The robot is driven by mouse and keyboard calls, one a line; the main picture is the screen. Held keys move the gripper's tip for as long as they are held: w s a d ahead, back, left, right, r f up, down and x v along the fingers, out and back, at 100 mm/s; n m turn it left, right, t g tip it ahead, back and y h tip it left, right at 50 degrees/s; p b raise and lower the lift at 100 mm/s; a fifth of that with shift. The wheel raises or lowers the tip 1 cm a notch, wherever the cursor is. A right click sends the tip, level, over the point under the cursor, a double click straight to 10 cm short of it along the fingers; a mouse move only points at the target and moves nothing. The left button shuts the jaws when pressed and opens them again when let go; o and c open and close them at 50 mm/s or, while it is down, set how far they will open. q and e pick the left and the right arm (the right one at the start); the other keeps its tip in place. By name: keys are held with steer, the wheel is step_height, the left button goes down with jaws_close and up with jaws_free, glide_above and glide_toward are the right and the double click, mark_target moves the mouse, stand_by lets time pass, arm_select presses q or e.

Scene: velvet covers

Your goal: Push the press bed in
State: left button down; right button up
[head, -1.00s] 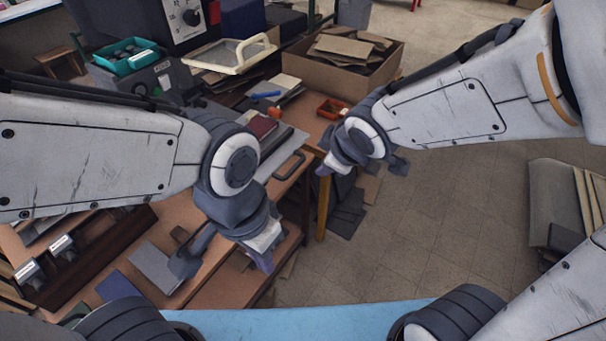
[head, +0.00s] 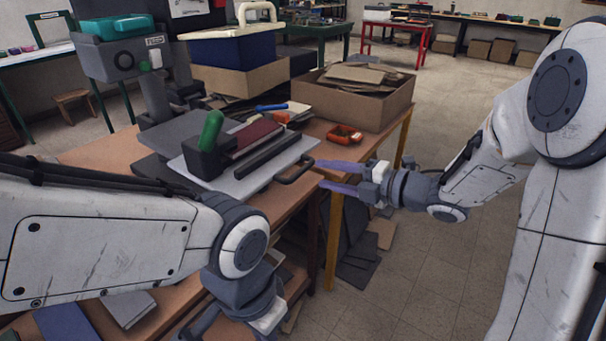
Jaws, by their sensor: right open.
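The press bed (head: 290,152) is a light grey plate on the wooden table, left of centre, with a dark bar handle (head: 297,172) at its near right edge. A dark red piece (head: 250,138), a dark bar and a black block with a green grip (head: 210,130) lie or stand on it. My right gripper (head: 319,175) is open and empty. Its two purple fingertips point left, just right of the handle; I cannot tell if they touch it. My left gripper (head: 262,325) hangs at the bottom edge, its fingertips cut off or hidden.
A cardboard box of boards (head: 350,97) and an orange tray (head: 344,134) stand behind the bed on the table. A blue-handled tool (head: 271,107) lies nearby. The grey press head with a teal tray (head: 117,27) stands back left.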

mark_target(303, 167)
steer(key=x, duration=0.7)
jaws_close()
stand_by(1.3)
